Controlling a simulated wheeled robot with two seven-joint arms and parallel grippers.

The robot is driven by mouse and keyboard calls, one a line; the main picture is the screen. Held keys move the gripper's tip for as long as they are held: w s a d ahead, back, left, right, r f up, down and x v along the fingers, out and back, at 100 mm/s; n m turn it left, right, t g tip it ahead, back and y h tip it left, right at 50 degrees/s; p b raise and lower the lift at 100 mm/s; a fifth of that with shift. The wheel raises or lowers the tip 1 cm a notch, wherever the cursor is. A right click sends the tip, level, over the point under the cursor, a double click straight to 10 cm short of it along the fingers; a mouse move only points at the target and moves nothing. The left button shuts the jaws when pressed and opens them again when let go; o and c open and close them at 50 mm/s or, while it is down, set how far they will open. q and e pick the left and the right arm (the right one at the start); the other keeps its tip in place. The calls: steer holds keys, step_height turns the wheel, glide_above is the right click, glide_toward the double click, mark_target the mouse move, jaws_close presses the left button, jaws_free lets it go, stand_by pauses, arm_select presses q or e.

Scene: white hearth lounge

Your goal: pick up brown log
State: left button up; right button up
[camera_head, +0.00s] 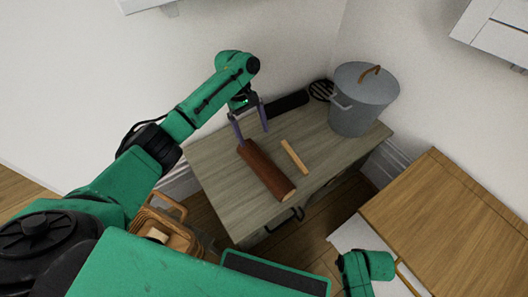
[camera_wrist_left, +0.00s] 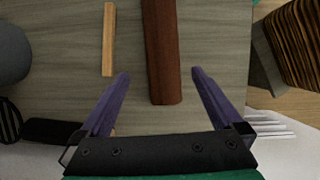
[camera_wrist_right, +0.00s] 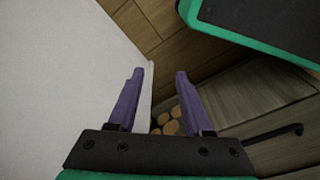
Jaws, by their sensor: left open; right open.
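The brown log (camera_head: 265,171) lies on the grey wooden cabinet top (camera_head: 222,170), a reddish-brown bar with a pale cut end facing the front. My left gripper (camera_head: 251,130) is open at the log's far end. In the left wrist view the log (camera_wrist_left: 162,50) reaches in between the two purple fingers of the left gripper (camera_wrist_left: 160,75), with gaps on both sides. My right gripper (camera_wrist_right: 154,72) is open and empty in the right wrist view, away from the cabinet top, beside a white surface.
A thin light wooden stick (camera_head: 295,157) lies right of the log. A black object (camera_head: 287,105) lies near the wall. A wicker basket (camera_head: 180,235) is at the cabinet's left front. A wooden counter (camera_head: 450,215) is at right.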

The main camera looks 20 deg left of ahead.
mark_target(262, 161)
arm_select(q)
steer(key=x, duration=0.2)
steer(key=b+x, duration=0.1)
steer(key=x, duration=0.2)
steer(key=b+x, duration=0.1)
steer(key=x, duration=0.2)
steer(key=shift+s, duration=0.3)
steer(key=b+x, duration=0.2)
steer(key=x, duration=0.4)
steer(key=shift+d+r, duration=0.1)
steer(key=shift+r, duration=0.1)
jaws_close()
arm_select(e)
step_height(262, 161, up, 12)
steer(key=a, duration=0.1)
steer(key=shift+w+a+f+y, duration=0.2)
steer(key=shift+w+a+y, duration=0.05)
steer(key=shift+w+y, duration=0.1)
